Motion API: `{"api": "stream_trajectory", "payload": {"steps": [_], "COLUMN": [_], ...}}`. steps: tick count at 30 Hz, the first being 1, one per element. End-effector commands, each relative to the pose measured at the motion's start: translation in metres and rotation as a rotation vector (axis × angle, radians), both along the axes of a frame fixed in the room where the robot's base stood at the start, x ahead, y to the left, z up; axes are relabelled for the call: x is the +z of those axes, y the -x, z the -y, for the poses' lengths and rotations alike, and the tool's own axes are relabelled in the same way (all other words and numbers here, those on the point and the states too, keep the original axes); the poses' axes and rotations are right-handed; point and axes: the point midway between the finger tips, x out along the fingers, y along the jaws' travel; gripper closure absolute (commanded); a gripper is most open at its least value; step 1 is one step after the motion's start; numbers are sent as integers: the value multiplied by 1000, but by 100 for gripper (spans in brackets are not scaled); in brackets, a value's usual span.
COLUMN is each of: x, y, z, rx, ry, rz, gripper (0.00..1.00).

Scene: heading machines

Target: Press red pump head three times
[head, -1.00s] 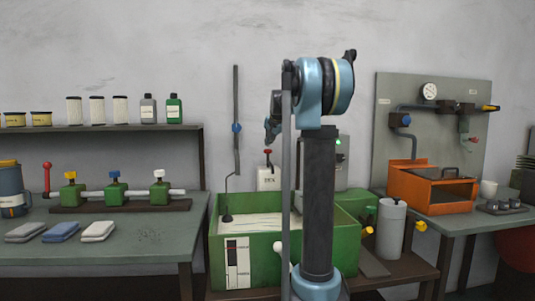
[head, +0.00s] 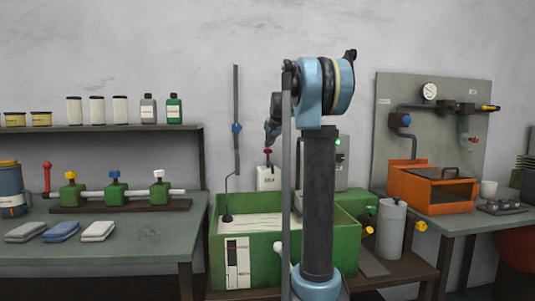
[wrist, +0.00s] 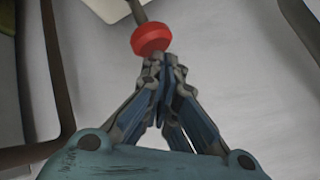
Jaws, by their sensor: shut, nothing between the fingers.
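The red pump head (head: 268,152) sits on a thin stem on top of a white labelled bottle (head: 267,178) behind the green tank. In the head view my gripper (head: 268,141) points down right above the pump head. I cannot tell whether they touch. My own arm hides the area right of the bottle.
The green tank (head: 232,268) stands in front of the bottle, with a thin bent rod (head: 227,195) at its left. A grey machine with a green light (head: 338,142) stands behind my arm. A grey cylinder (head: 391,230) is at the right.

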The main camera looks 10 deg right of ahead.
Motion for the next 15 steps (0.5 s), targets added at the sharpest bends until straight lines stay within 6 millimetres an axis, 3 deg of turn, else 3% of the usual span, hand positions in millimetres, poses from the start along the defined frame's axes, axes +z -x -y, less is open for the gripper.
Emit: {"api": "stream_trajectory", "payload": {"steps": [15], "x": [-5], "y": [0], "z": [0], "rx": [0], "ry": [0], "rz": [0], "gripper": [100]}}
